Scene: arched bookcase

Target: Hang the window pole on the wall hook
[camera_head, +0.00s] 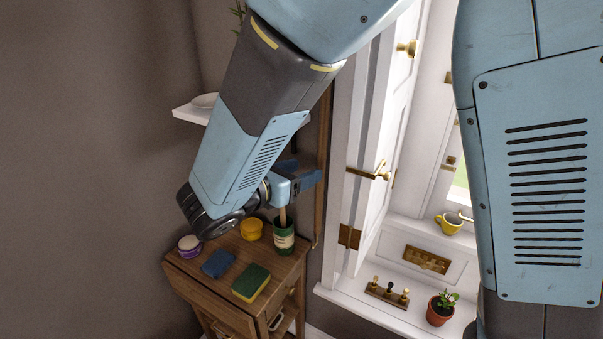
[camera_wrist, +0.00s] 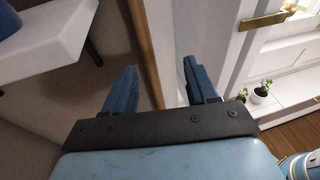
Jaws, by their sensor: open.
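The window pole (camera_head: 319,210) looks to be the long brown wooden rod standing nearly upright by the wall, left of the white window frame. A small brass-coloured end shows near its foot. My gripper (camera_head: 308,176) is open and level with the pole's middle part, in front of it in the body view. In the wrist view the pole (camera_wrist: 146,45) runs down between my open fingers (camera_wrist: 159,72), closer to the left one. The fingers are not closed on it. I cannot make out the wall hook; the pole's upper end is hidden behind my arm.
A white shelf (camera_head: 185,114) is on the wall. A potted plant (camera_head: 441,308) stands on the sill at right.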

